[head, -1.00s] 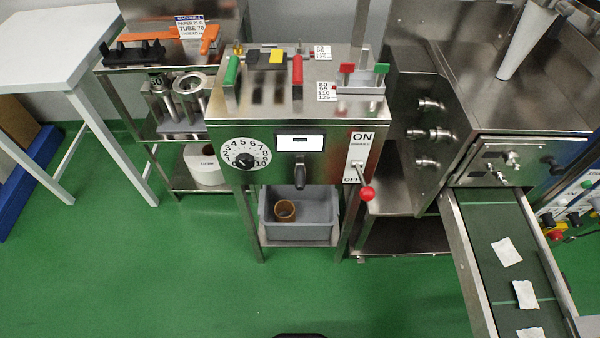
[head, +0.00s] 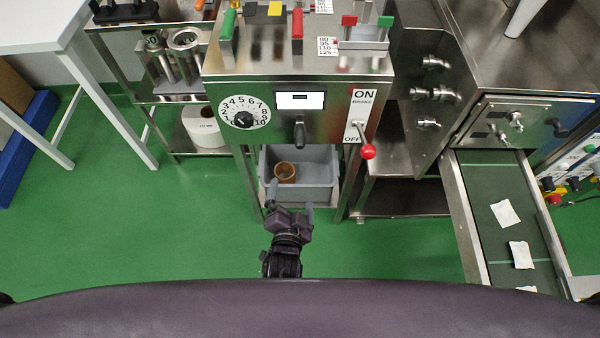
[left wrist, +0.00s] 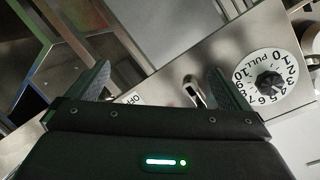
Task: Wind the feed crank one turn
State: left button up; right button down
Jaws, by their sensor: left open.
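The feed crank (head: 300,134) appears to be the small dark handle hanging from the middle of the steel machine's front panel, below a small white display (head: 300,100). My left gripper (head: 290,196) is open and empty, in front of and below the panel, apart from the handle. In the left wrist view the panel appears upside down beyond the open fingers (left wrist: 160,85). A small shiny part (left wrist: 195,92) lies near the right-hand finger there; I cannot tell if it is the crank. My right gripper is not in view.
A numbered dial (head: 243,120) is left of the handle. A red-knobbed brake lever (head: 367,151) is on the right. A grey bin (head: 325,172) holding a brown ring stands below the panel. A conveyor (head: 497,190) carries white packets at right.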

aim_at(300, 148)
pick_arm(q)
jog(key=r+t, duration=0.1)
jog(key=r, duration=0.3)
jog(key=w+d+r+t, duration=0.1)
jog(key=r, duration=0.3)
jog(key=w+d+r+y+b, duration=0.1)
jog(key=r, duration=0.3)
jog(key=shift+r+t, duration=0.1)
jog(key=shift+t, duration=0.3)
jog(key=w+b, duration=0.2)
jog(key=w, duration=0.4)
jog(key=shift+w, duration=1.35)
jog(key=c, duration=2)
jog(key=shift+o, duration=0.2)
